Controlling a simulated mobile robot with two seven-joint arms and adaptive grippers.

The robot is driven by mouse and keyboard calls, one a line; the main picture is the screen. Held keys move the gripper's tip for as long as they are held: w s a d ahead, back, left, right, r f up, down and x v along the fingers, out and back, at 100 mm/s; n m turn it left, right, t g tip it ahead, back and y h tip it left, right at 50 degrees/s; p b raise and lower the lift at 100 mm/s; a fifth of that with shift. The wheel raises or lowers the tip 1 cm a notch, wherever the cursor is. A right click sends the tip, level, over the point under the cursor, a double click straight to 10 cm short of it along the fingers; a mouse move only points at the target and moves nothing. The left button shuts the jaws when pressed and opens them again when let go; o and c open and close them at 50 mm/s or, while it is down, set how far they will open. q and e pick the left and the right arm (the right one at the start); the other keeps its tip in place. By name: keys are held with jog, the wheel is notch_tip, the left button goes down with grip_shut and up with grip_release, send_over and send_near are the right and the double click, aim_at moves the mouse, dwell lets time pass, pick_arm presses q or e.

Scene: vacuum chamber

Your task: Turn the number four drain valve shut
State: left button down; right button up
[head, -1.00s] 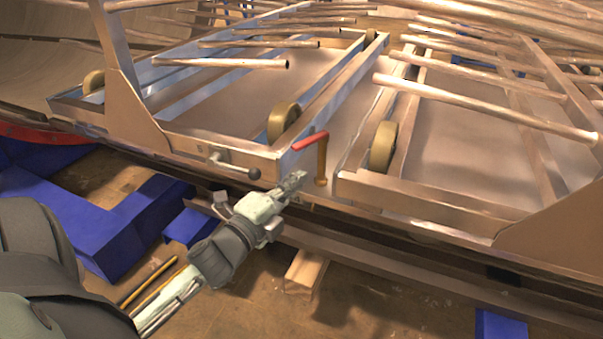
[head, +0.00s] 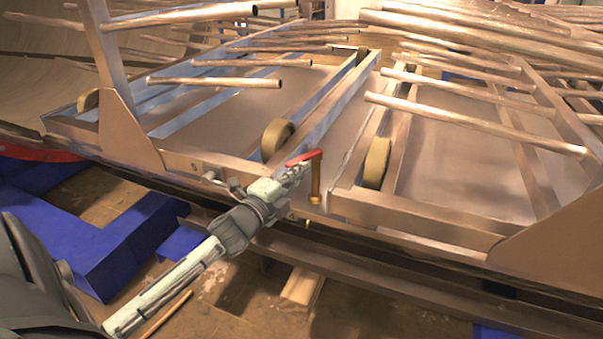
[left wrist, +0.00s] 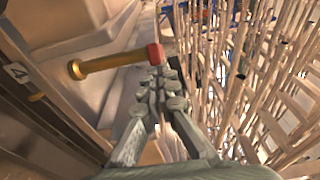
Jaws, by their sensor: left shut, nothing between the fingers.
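The drain valve has a red handle (head: 303,157) on an upright brass-coloured stem (head: 316,182), in the gap between two frames in the head view. The handle points left from the stem's top. In the left wrist view the stem (left wrist: 105,63) lies sideways and the red handle (left wrist: 155,54) shows end-on. A plate marked 4 (left wrist: 17,72) is at that view's left edge. My left gripper (head: 298,170) is shut and empty, its fingertips right by the red handle. I cannot tell if they touch it. The fingers also show in the left wrist view (left wrist: 160,85). My right gripper is not in view.
Copper-coloured tubes (head: 475,122) jut over the metal frames behind the valve. Tan wheels (head: 277,139) stand either side of the gap. A small lever (head: 209,175) on the front rail is partly hidden by my left arm. Blue blocks (head: 110,235) lie below left.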

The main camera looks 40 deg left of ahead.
aim_at(286, 167)
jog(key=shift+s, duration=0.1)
pick_arm(q)
jog(key=a+m+h, duration=0.1)
jog(key=h, duration=0.1)
jog(key=a+m+h+p, duration=0.1)
jog(key=h, duration=0.1)
jog(key=shift+a+m, duration=0.4)
jog(key=shift+a+r+h+p, duration=0.15)
jog(key=shift+a+h+p, duration=0.15)
jog(key=shift+a, duration=0.2)
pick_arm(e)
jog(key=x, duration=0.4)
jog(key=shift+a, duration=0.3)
